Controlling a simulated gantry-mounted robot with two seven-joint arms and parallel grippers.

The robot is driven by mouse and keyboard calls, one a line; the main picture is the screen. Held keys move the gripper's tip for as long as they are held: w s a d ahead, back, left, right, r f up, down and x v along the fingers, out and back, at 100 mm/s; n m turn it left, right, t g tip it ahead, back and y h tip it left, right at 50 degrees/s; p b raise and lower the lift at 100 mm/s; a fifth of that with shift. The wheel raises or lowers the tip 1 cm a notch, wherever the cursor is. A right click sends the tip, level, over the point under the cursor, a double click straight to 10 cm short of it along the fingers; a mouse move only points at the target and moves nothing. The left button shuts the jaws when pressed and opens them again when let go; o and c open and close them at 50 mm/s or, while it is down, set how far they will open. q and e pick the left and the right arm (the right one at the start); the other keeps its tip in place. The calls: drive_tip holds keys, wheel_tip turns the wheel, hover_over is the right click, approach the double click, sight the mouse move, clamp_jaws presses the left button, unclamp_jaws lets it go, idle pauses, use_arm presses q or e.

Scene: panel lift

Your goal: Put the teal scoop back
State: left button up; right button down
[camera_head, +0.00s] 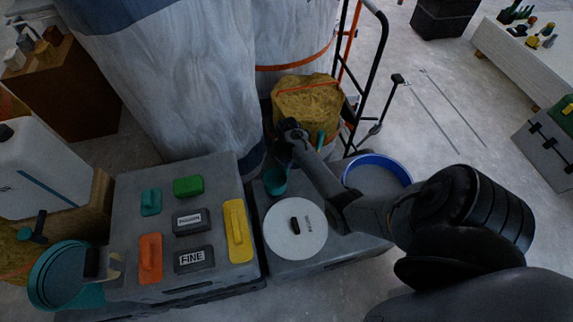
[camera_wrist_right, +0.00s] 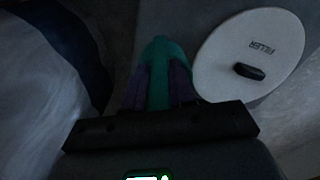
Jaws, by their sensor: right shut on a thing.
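The teal scoop (camera_head: 275,182) is in the head view, hanging below my right gripper (camera_head: 287,150), above the grey block that bears a white lid. In the right wrist view the teal scoop (camera_wrist_right: 158,75) lies between my right gripper's two dark fingers (camera_wrist_right: 158,85), which are shut on it. The round white lid (camera_head: 283,238), marked FILLER in the wrist view, has a black knob and lies just right of and nearer than the scoop. The gripper hides part of the scoop. My left gripper is not seen.
A grey box (camera_head: 215,225) left of the lid carries green, teal, orange, yellow and grey blocks. A blue-rimmed tub (camera_head: 406,177) stands right of the lid. A yellow-brown sack (camera_head: 305,100) and large pale wrapped columns (camera_head: 180,80) stand behind. A teal pan (camera_head: 55,275) is at lower left.

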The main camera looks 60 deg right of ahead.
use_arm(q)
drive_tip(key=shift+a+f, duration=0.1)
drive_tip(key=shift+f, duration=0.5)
use_arm(e)
drive_tip(key=shift+f, duration=0.85)
drive_tip(key=c, duration=0.9)
unclamp_jaws()
drive_tip(key=shift+c, duration=0.2)
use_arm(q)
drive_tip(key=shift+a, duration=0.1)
